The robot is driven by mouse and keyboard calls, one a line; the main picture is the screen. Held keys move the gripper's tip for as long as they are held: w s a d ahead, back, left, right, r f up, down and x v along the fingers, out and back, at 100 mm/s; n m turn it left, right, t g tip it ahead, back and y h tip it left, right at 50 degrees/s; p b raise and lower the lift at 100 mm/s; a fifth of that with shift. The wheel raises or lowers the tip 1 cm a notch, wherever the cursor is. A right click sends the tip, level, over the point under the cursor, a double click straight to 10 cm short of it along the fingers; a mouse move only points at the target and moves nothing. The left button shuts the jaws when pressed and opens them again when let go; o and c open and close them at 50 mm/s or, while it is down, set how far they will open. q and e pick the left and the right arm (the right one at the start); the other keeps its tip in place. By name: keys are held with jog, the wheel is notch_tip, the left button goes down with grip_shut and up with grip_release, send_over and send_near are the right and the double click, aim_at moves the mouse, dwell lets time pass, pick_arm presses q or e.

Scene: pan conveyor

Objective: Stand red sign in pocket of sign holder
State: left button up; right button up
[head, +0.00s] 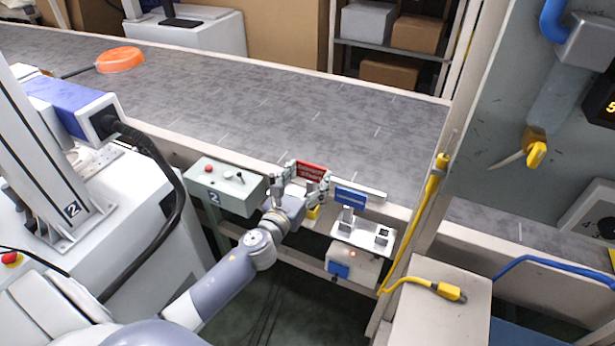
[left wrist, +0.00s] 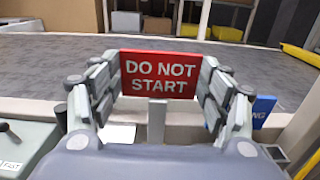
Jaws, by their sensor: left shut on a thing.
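The red sign (head: 311,170) is between the fingers of my left gripper (head: 307,180), beside the conveyor's near edge. In the left wrist view the red sign (left wrist: 160,74) stands upright and level, reading "DO NOT START", with a finger at each side edge. The gripper is shut on it. A pale bar that looks like the sign holder (head: 376,194) lies just right of the gripper, with a blue sign (head: 350,197) standing at it. The gripper hides the holder's left part. I cannot tell whether the red sign's lower edge is in a pocket.

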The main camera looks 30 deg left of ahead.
aim_at(310, 187)
jog(key=shift+d+r, duration=0.1)
jog(key=shift+d, duration=0.25)
dwell(0.4)
pick_arm(q)
jog(key=shift+r, duration=0.1)
pick_arm(e)
jog(key=shift+r, duration=0.1)
dwell(0.5)
pick_arm(q)
jog(key=shift+f+b, duration=0.3)
jog(key=shift+f, duration=0.15)
pick_arm(e)
jog(key=shift+a+f, duration=0.2)
jog(key=shift+f, duration=0.25)
pick_arm(q)
jog(key=shift+f+b, duration=1.75)
jog(key=shift+f, duration=0.15)
pick_arm(e)
jog(key=shift+d+f, duration=0.2)
jog(key=shift+f, duration=1.55)
pick_arm(q)
jog(key=o, duration=1.2)
jog(key=s, duration=1.2)
jog(key=shift+d, duration=0.35)
pick_arm(e)
jog(key=shift+a, duration=0.1)
